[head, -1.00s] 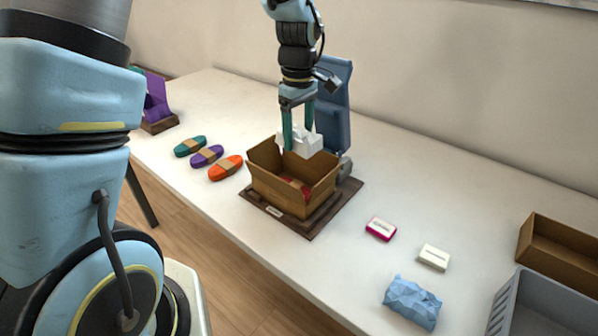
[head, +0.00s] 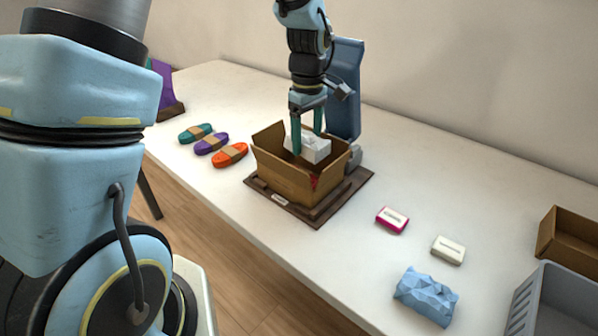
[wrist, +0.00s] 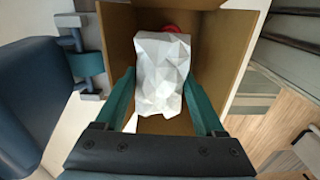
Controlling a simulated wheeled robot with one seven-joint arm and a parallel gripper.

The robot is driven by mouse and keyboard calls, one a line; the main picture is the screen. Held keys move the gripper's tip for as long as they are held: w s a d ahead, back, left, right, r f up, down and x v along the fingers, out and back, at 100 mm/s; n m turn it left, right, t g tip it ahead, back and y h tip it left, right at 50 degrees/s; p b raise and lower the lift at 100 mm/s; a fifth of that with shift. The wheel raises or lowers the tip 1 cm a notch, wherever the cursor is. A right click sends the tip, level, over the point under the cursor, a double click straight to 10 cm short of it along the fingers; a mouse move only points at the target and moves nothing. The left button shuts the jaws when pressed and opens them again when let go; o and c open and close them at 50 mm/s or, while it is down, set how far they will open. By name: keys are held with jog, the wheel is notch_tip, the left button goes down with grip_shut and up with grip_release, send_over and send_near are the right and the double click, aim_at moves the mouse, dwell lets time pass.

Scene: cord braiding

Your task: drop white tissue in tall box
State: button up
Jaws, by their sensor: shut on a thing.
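The white tissue (head: 312,147) is a crumpled, faceted bundle. It also shows in the wrist view (wrist: 160,68) between the green fingers. My gripper (head: 309,150) points down and is shut on the tissue, with its fingertips at the box's opening. The tall box (head: 283,178) is an open brown cardboard box with raised flaps, and the tissue is at its mouth, its lower part hidden by the front wall. In the wrist view the box (wrist: 222,50) surrounds the tissue. A red thing (wrist: 170,28) lies inside the box, mostly hidden.
The box stands on a dark board (head: 330,208) with a blue upright (head: 346,90) behind. Teal, purple and orange cord bundles (head: 230,154) lie left. Right are a pink-edged box (head: 392,219), a cream box (head: 448,250), a blue crumpled bundle (head: 427,295), a grey bin (head: 555,305) and a brown box (head: 570,237).

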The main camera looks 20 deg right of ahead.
jog(key=o, duration=1.3)
jog(key=shift+r, duration=0.15)
notch_tip(320, 180, up, 10)
jog(key=shift+r+b, duration=0.25)
jog(key=shift+b, duration=0.65)
jog(key=s+a+f+m, duration=0.1)
jog(key=a+f+m, duration=0.1)
jog(key=a, duration=0.8)
jog(key=s+a+f+m+t, duration=0.1)
jog(key=a+f+m, duration=0.1)
jog(key=a, duration=0.8)
jog(key=s+a+f+m, duration=0.2)
jog(key=a+f, duration=0.2)
jog(key=a, duration=0.6)
jog(key=shift+a+f+t, duration=0.1)
jog(key=shift+f+t, duration=0.2)
jog(key=shift+f, duration=0.05)
